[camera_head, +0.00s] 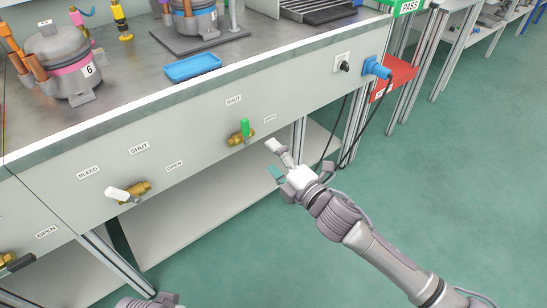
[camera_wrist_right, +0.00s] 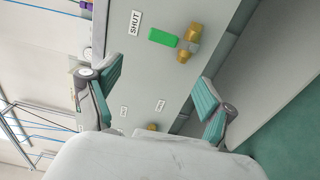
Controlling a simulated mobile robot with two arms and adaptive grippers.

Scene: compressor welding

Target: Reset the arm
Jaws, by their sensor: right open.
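My right gripper (camera_head: 275,160) is open and empty in front of the workbench's front panel (camera_head: 205,135). In the head view it is just below and to the right of the brass valve with a green handle (camera_head: 241,134). In the right wrist view the two teal finger pads of the right gripper (camera_wrist_right: 160,97) are wide apart. The green valve handle (camera_wrist_right: 163,38) and its brass body (camera_wrist_right: 189,43) lie beyond them, apart from the fingers. A grey arm part, likely of my left arm, shows at the bottom edge of the head view; the left gripper itself is not seen.
A brass valve with a white handle (camera_head: 125,192) is further left on the panel. A compressor numbered 6 (camera_head: 70,65) and a blue tray (camera_head: 192,68) stand on the bench. A blue plug (camera_head: 376,68) with black cables sticks out at right. The green floor at right is free.

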